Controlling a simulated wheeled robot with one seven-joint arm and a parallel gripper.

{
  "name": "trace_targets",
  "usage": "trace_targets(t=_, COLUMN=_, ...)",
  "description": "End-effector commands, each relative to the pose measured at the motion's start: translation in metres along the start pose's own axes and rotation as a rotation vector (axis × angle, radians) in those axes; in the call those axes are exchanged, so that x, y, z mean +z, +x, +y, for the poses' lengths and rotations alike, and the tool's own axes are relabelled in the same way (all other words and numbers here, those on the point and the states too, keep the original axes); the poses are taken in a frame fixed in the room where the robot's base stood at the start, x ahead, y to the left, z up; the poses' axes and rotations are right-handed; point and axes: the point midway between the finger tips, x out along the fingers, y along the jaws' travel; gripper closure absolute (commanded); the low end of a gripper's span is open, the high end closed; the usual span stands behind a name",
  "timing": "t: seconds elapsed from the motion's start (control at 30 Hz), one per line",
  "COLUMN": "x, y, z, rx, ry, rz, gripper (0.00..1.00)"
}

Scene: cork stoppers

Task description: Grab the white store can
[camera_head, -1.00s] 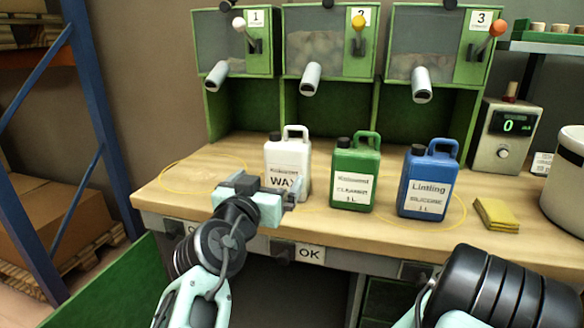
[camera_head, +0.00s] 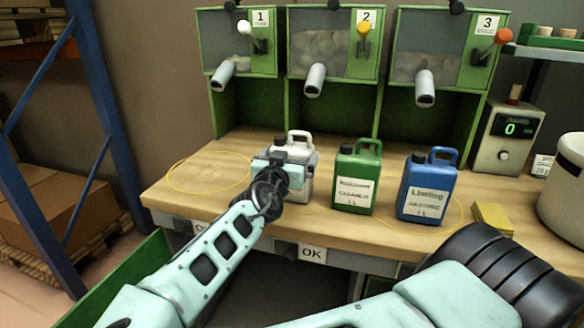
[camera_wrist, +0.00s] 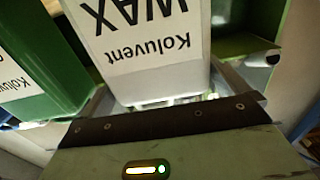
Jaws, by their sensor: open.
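The white can (camera_head: 309,165) stands upright on the wooden bench, left of a green can (camera_head: 356,177) and a blue can (camera_head: 427,187). My gripper (camera_head: 285,172) is right in front of it and hides most of its front. In the wrist view the white can (camera_wrist: 145,50) shows upside down with a "Koluvent WAX" label. It lies close against the gripper's palm, with a jaw seen on either side. The jaws are open. I cannot tell whether they touch the can. The green can (camera_wrist: 40,65) shows close by on the left of that view.
Three numbered green dispensers (camera_head: 335,50) with spouts stand behind the cans. A yellow ring (camera_head: 185,190) marks free bench space at left.

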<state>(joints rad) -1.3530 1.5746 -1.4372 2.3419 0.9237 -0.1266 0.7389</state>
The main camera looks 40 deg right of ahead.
Motion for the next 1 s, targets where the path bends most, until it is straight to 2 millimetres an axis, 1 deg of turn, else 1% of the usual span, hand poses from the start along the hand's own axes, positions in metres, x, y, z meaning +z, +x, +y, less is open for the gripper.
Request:
trace_targets(t=0.03, x=-0.007, y=0.009, z=0.001, rx=0.004, ry=0.000, rz=-0.002, gripper=0.00)
trace_targets(t=0.1, x=-0.009, y=0.019, z=0.002, rx=0.004, ry=0.000, rz=-0.002, gripper=0.00)
trace_targets(t=0.23, x=-0.006, y=0.034, z=0.001, rx=0.003, ry=0.000, rz=-0.002, gripper=0.00)
trace_targets(t=0.37, x=-0.005, y=0.040, z=0.001, rx=0.001, ry=0.001, rz=0.000, gripper=0.00)
trace_targets(t=0.57, x=-0.004, y=0.040, z=0.001, rx=0.000, ry=0.001, rz=0.000, gripper=0.00)
trace_targets(t=0.67, x=-0.004, y=0.040, z=0.001, rx=0.000, ry=0.001, rz=0.000, gripper=0.25)
trace_targets(t=0.7, x=-0.004, y=0.040, z=0.001, rx=0.000, ry=0.001, rz=0.000, gripper=0.36)
trace_targets(t=0.77, x=-0.004, y=0.040, z=0.001, rx=0.000, ry=0.001, rz=0.000, gripper=0.53)
trace_targets(t=0.8, x=-0.004, y=0.040, z=0.001, rx=0.000, ry=0.000, rz=0.000, gripper=0.64)
trace_targets(t=0.83, x=-0.004, y=0.040, z=0.001, rx=0.000, ry=0.000, rz=0.000, gripper=0.72)
trace_targets(t=0.87, x=-0.006, y=0.040, z=0.001, rx=-0.001, ry=0.002, rz=0.003, gripper=0.76)
trace_targets(t=1.0, x=-0.006, y=0.040, z=0.001, rx=-0.001, ry=0.002, rz=0.003, gripper=0.76)
